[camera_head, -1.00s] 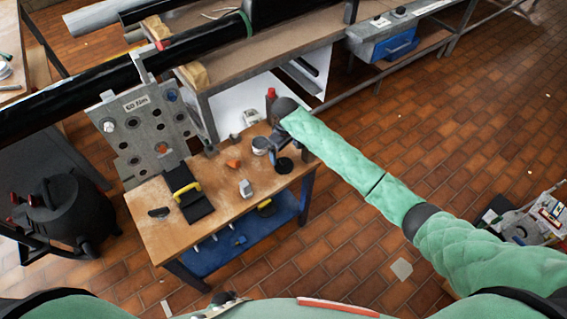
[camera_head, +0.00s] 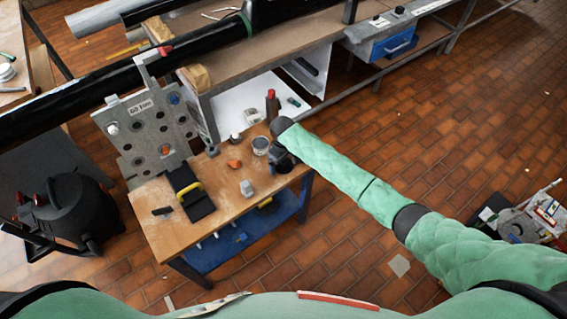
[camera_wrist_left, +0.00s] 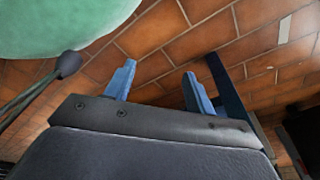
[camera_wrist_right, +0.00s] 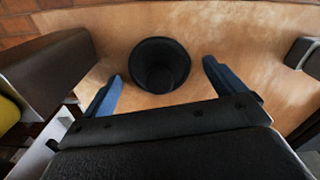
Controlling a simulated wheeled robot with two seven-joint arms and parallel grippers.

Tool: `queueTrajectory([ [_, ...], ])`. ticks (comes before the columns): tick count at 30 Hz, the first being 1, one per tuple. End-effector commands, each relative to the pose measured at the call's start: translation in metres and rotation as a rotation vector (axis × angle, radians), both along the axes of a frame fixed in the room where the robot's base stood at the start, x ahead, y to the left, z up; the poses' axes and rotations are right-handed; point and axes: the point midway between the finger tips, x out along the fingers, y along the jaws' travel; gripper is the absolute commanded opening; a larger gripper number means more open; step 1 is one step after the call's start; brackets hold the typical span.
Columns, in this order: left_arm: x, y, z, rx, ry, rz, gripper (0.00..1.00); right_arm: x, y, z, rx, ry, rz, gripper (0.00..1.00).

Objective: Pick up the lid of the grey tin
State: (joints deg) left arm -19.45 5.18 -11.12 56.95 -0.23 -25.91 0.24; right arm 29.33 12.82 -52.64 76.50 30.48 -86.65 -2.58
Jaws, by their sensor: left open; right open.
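A small round grey container, which looks like the grey tin (camera_head: 260,145), stands on the wooden workbench (camera_head: 225,215) near its back right corner. I cannot make out its lid clearly. My right gripper (camera_head: 285,162) is just right of this tin in the head view, over the bench. In the right wrist view its blue fingers (camera_wrist_right: 162,88) are open and apart. A round, hollow black object (camera_wrist_right: 158,65) shows beyond and between the fingertips, apart from them. My left gripper (camera_wrist_left: 158,85) is open and empty above the brick floor; the head view does not show it.
A red-capped bottle (camera_head: 271,104) stands behind the tin. An orange piece (camera_head: 234,163), a small grey block (camera_head: 246,188) and a black case with a yellow handle (camera_head: 191,193) lie on the bench. An upright perforated metal plate (camera_head: 150,128) stands at its back left.

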Motion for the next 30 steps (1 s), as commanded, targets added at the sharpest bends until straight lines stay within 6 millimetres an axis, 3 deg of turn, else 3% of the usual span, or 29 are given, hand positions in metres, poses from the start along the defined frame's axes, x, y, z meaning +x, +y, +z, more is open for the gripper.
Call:
queueTrajectory([
  [3,0.001,0.000,0.000,0.000,-0.001,0.000,0.55,0.000,0.000,0.000,0.000,0.000,0.000,0.91],
  [10,0.001,0.000,0.000,-0.001,-0.002,0.001,0.55,0.000,0.000,0.000,0.000,0.000,0.000,0.48],
  [23,0.005,-0.001,-0.004,0.001,0.002,0.001,0.55,0.001,0.001,0.009,0.001,-0.001,0.000,0.48],
  [30,0.032,-0.017,0.022,-0.010,0.002,0.006,0.55,-0.005,-0.005,0.041,0.002,-0.001,0.000,0.48],
])
